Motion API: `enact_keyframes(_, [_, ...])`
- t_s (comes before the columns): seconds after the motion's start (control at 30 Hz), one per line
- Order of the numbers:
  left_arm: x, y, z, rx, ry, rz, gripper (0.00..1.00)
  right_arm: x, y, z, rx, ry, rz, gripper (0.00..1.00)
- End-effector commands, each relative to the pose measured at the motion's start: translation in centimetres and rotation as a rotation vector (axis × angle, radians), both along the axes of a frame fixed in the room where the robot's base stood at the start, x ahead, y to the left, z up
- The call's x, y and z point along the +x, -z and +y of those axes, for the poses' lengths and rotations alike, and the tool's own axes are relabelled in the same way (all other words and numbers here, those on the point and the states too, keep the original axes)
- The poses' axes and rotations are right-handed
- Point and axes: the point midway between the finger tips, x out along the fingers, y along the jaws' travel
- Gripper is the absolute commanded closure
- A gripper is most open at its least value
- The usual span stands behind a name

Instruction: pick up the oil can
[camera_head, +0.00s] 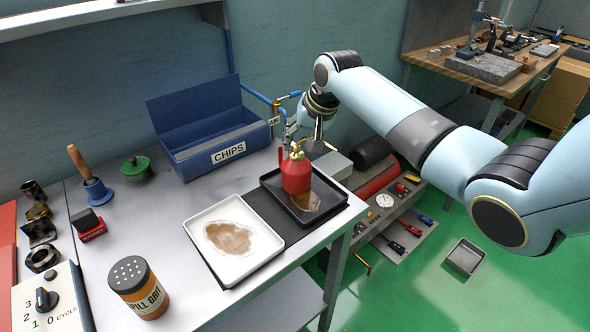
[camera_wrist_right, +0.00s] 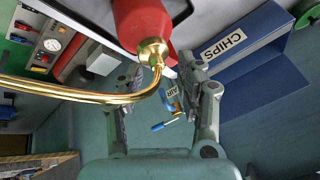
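The red oil can (camera_head: 296,174) stands upright in the black tray (camera_head: 340,197), with a brass top and spout. In the right wrist view the can (camera_wrist_right: 140,22) is at the top, its brass spout (camera_wrist_right: 85,95) curving across to the left. My right gripper (camera_head: 292,143) is just behind the top of the can in the head view. Its fingers (camera_wrist_right: 153,85) are spread apart in the wrist view, with the can beyond the tips. The spout covers part of one finger, and I see no clear grip on the can. My left gripper is not in view.
A white tray (camera_head: 262,263) with a brown stain sits left of the black tray. A blue CHIPS bin (camera_head: 212,150) stands behind. A spill grit shaker (camera_head: 139,290) is at the front. A blue air hose (camera_head: 258,96) is near my right wrist.

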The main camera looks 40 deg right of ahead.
Motion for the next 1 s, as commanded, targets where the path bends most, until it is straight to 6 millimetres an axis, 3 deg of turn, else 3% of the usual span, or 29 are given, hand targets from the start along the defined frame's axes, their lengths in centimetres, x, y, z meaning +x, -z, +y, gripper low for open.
enact_keyframes(0.27, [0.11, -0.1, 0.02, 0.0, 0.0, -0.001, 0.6, 0.16, 0.22, -0.01, -0.001, 0.0, -0.003, 0.63])
enact_keyframes(0.57, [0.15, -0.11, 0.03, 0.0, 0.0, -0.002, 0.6, 0.14, 0.21, -0.01, -0.001, 0.0, -0.003, 1.0])
enact_keyframes(1.0, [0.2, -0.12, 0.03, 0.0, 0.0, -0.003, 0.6, 0.24, 0.07, -0.01, -0.001, 0.0, -0.007, 1.0])
